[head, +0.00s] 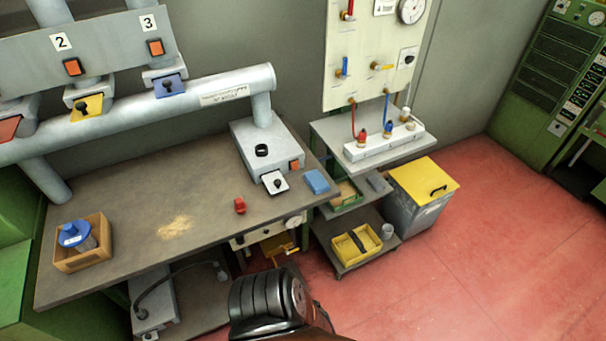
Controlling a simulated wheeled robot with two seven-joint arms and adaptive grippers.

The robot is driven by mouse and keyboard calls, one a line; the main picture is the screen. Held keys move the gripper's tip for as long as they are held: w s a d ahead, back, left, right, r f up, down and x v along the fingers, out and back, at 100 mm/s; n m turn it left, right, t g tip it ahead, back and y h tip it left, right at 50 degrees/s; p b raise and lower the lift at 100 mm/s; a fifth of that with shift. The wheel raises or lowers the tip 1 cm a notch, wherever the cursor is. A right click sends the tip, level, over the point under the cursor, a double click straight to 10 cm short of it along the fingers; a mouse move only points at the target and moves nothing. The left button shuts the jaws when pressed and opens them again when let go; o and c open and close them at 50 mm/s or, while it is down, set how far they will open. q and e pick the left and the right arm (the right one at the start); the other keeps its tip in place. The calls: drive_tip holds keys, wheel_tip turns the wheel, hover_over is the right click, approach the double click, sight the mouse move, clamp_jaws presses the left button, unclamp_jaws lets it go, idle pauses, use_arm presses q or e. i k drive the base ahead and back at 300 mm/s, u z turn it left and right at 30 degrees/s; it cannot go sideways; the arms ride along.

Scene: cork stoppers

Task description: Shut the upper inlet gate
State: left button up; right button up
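Several slide gates with black knobs show in the head view. A yellow gate plate (88,107) sticks out under the number 2 outlet, and a blue gate plate (169,86) under number 3. A red plate (9,128) is cut off at the left edge. A white plate (275,182) with a black knob sticks out of the grey box (265,146) at the end of the pipe. No gate is labelled as the upper inlet gate, so I cannot tell which it is. Neither gripper is in view; a black part of mine shows at the bottom middle.
The grey bench (130,215) holds a wooden box (83,258) with a blue-lidded jar (74,235), a crumb pile, a red object (240,205) and a blue block (317,182). A valve panel (372,60), trolley and yellow-lidded bin (424,182) stand right. Red floor is clear beyond.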

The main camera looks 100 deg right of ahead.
sight(275, 183)
drive_tip(key=z, duration=2.15)
